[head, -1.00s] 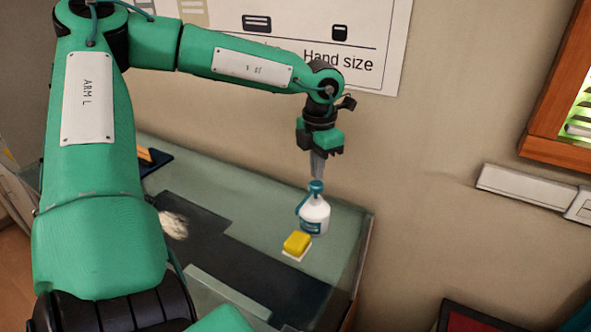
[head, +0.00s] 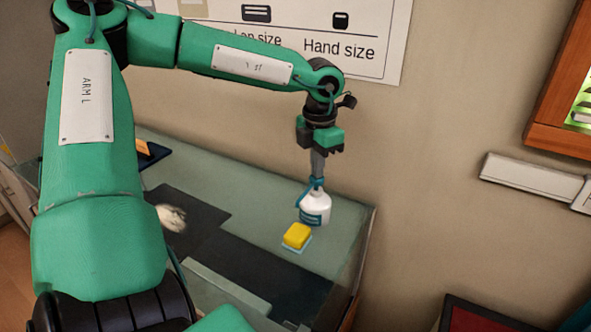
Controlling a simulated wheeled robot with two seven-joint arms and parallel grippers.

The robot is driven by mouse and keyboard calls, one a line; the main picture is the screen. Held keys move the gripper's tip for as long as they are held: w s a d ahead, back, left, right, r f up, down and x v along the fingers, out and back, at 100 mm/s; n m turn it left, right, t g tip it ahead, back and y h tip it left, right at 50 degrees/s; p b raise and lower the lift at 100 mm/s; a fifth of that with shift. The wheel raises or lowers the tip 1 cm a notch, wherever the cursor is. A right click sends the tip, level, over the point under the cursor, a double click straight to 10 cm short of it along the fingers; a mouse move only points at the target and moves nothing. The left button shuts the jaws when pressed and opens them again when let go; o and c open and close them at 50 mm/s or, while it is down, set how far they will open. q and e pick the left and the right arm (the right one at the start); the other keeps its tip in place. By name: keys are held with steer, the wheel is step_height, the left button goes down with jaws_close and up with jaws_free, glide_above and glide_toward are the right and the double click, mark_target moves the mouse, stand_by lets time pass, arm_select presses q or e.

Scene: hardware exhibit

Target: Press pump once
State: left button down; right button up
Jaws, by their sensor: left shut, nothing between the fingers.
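The pump bottle (head: 316,208) is white with a teal label. It stands upright near the right end of the glass-topped counter. Its teal pump head (head: 316,184) is on top, with a teal spout reaching down to the left. My left gripper (head: 318,174) points straight down over the bottle. Its fingers are shut and empty, and their tips appear to touch the top of the pump head. I cannot tell how far the pump head is pushed down. My right gripper is not in view.
A yellow sponge (head: 297,235) on a small pale dish lies just in front of the bottle. A pale fluffy object (head: 171,218) lies further left on the counter (head: 255,195). A wall stands close behind, with a poster (head: 372,22).

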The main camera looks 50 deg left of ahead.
arm_select(q)
steer(key=shift+f+b, duration=0.35)
steer(key=shift+f, duration=0.1)
steer(key=shift+r, duration=0.15)
steer(key=shift+r+p, duration=0.55)
steer(key=shift+r, duration=0.8)
steer(key=shift+r, duration=0.5)
step_height(320, 180, up, 5)
steer(key=shift+p, duration=1.05)
